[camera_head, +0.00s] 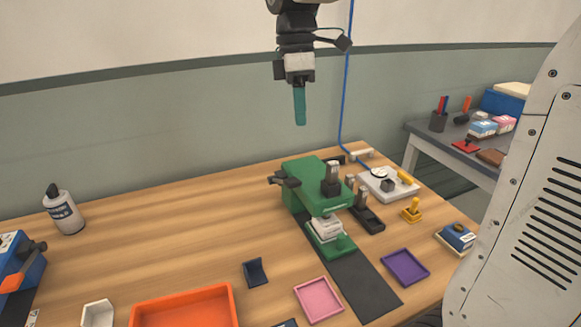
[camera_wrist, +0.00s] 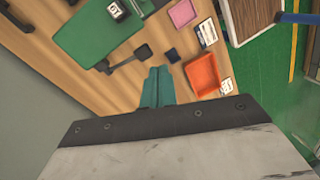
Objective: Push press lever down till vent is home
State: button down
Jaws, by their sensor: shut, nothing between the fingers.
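The green press (camera_head: 305,178) stands on the wooden table, right of centre. A black lever (camera_head: 284,180) sticks out from its left side, and it also shows in the wrist view (camera_wrist: 125,58). Under the press's front, a white block (camera_head: 326,228) sits on a green base (camera_head: 340,246). I cannot tell if this block is the vent or how deep it is seated. My gripper (camera_head: 300,122) hangs high above the press, apart from it, with its teal fingers pointing down, shut and empty. The fingers show closed together in the wrist view (camera_wrist: 157,90).
An orange tray (camera_head: 184,290), a pink tray (camera_head: 319,300) and a purple tray (camera_head: 405,267) lie along the front. Black upright clamps (camera_head: 367,210) and a white fixture (camera_head: 390,190) stand right of the press. A glue bottle (camera_head: 63,210) stands far left.

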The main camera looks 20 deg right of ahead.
aim_at(291, 180)
jog(key=w+n, duration=0.3)
jog(key=w, duration=0.3)
jog(key=shift+w+a+f+n+g, duration=0.25)
jog(key=shift+a+f+n+g, duration=0.15)
jog(key=shift+a+f, duration=0.05)
jog(key=x, duration=1.4)
